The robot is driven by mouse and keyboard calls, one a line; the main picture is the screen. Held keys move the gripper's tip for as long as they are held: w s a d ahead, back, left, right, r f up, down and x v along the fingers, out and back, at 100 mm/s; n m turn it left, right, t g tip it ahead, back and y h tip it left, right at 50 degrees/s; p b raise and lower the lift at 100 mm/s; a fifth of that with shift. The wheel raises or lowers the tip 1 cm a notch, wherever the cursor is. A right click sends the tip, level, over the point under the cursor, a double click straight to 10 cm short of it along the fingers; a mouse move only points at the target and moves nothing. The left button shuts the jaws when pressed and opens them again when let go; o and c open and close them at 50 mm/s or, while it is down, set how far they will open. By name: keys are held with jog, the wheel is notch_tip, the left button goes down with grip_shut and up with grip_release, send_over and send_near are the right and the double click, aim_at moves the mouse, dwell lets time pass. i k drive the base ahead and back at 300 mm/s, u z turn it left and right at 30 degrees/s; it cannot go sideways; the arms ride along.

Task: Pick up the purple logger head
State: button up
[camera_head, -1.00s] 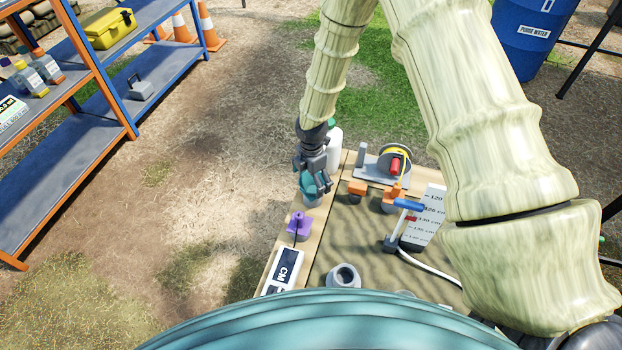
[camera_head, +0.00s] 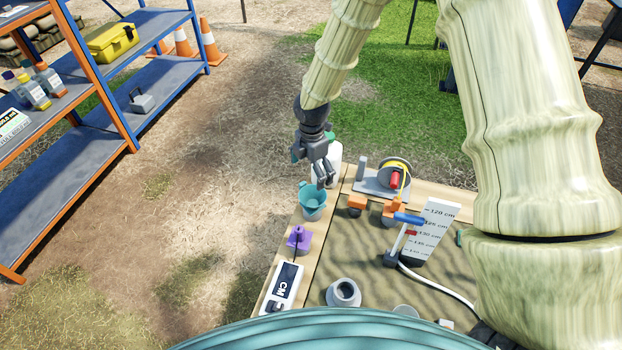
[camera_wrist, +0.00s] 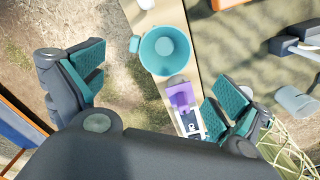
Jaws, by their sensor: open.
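The purple logger head (camera_head: 299,239) sits on the left edge strip of the wooden table, between a teal cup and a white CM box. In the wrist view the purple logger head (camera_wrist: 181,97) shows between my fingers, nearer the right finger and below the teal cup. My gripper (camera_head: 316,172) is open and empty, above and behind the teal cup in the head view. My gripper also shows in the wrist view (camera_wrist: 158,92) with its teal-padded fingers wide apart. It is apart from the logger head.
The teal cup (camera_head: 312,199) stands just behind the logger head, and the CM box (camera_head: 283,286) just in front. A white bottle (camera_head: 333,155), a reel (camera_head: 387,175), orange blocks (camera_head: 356,202) and a depth scale board (camera_head: 432,228) stand farther back or right. Shelves (camera_head: 95,150) stand left.

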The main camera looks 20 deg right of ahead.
aim_at(305, 236)
jog(key=k, duration=1)
